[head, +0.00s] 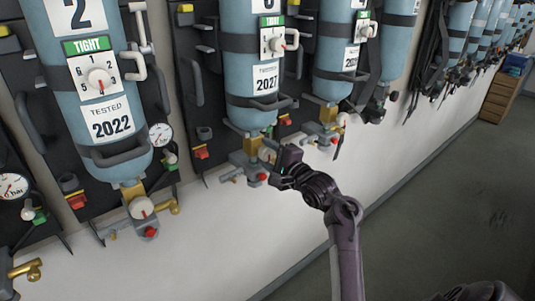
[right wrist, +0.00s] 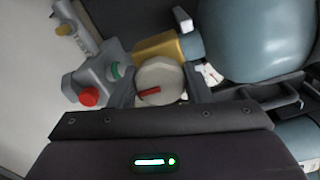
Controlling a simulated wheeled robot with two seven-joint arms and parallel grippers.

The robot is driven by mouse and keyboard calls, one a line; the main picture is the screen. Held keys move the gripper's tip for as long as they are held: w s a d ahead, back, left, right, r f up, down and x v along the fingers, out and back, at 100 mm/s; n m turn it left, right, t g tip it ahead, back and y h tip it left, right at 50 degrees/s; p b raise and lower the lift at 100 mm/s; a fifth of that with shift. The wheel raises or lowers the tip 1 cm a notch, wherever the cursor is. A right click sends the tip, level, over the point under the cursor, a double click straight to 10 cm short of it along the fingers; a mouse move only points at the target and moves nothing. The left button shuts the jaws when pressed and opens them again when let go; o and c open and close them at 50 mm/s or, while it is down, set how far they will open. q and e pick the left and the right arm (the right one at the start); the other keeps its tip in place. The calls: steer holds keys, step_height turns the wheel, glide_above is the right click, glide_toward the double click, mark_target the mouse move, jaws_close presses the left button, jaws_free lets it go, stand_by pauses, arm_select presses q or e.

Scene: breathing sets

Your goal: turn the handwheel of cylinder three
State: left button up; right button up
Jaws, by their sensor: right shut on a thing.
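In the head view the wheel is mostly hidden by my right gripper (head: 276,160). In the right wrist view the fingers of my right gripper (right wrist: 161,88) stand on either side of the wheel, shut on it. My left gripper is not in view.
Cylinder 2 (head: 88,82) hangs at left, with its own pale handwheel (head: 141,207) below. More cylinders run along the wall to the right. A red knob (right wrist: 89,97) sits close beside the gripped wheel. The floor (head: 440,210) at right is clear.

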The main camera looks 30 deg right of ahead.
steer(key=o, duration=1)
steer(key=shift+s, duration=0.1)
steer(key=shift+s+f+b, duration=0.15)
steer(key=shift+s+b, duration=0.15)
steer(key=shift+s, duration=0.05)
steer(key=s+b, duration=0.2)
steer(key=s, duration=0.5)
steer(key=shift+d, duration=0.25)
steer(key=shift+w, duration=0.1)
